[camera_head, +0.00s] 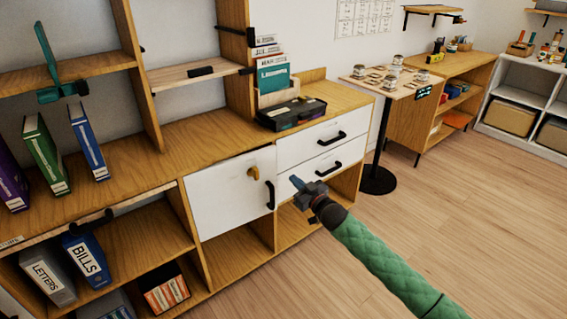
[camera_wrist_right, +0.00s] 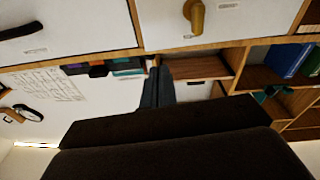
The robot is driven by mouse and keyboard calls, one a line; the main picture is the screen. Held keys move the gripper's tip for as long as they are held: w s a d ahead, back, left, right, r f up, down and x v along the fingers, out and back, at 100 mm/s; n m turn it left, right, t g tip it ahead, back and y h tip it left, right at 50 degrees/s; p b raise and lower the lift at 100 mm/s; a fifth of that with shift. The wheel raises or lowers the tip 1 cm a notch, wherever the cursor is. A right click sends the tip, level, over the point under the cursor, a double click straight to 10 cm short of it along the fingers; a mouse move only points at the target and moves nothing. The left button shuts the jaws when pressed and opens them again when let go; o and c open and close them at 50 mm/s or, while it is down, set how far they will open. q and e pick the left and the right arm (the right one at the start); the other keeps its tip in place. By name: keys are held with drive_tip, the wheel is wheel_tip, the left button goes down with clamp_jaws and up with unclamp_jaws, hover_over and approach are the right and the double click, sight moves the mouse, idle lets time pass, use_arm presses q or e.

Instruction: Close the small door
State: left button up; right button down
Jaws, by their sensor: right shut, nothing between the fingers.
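The small white door (camera_head: 225,196) is in the low wooden cabinet, left of two white drawers. It has a black handle (camera_head: 270,195) near its right edge and a yellow knob-like piece (camera_head: 254,172) near the top. It looks nearly flush, with a thin dark line along its top; I cannot tell how far ajar it is. My right gripper (camera_head: 298,182) is shut and empty, in front of the cabinet, right of the door handle in the picture. In the right wrist view its fingers (camera_wrist_right: 158,86) are together; the door (camera_wrist_right: 225,28) shows above them. My left gripper is not in view.
Two drawers (camera_head: 310,142) with black handles are right of the door. Open shelves hold binders (camera_head: 88,143) at left. A black tray (camera_head: 291,113) lies on the cabinet top. A round-based table (camera_head: 378,180) stands at right. The wooden floor (camera_head: 480,200) is clear at right.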

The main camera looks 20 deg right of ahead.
drive_tip(key=d+f+m+h, duration=0.1)
drive_tip(key=f+m, duration=0.1)
approach(273, 160)
drive_tip(key=shift+g, duration=0.3)
drive_tip(key=x, duration=0.6)
drive_tip(key=shift+w+r+p, duration=0.2)
drive_tip(key=shift+r+p, duration=0.1)
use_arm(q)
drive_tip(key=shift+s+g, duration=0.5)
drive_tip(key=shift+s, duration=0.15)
use_arm(e)
drive_tip(key=shift+w, duration=0.25)
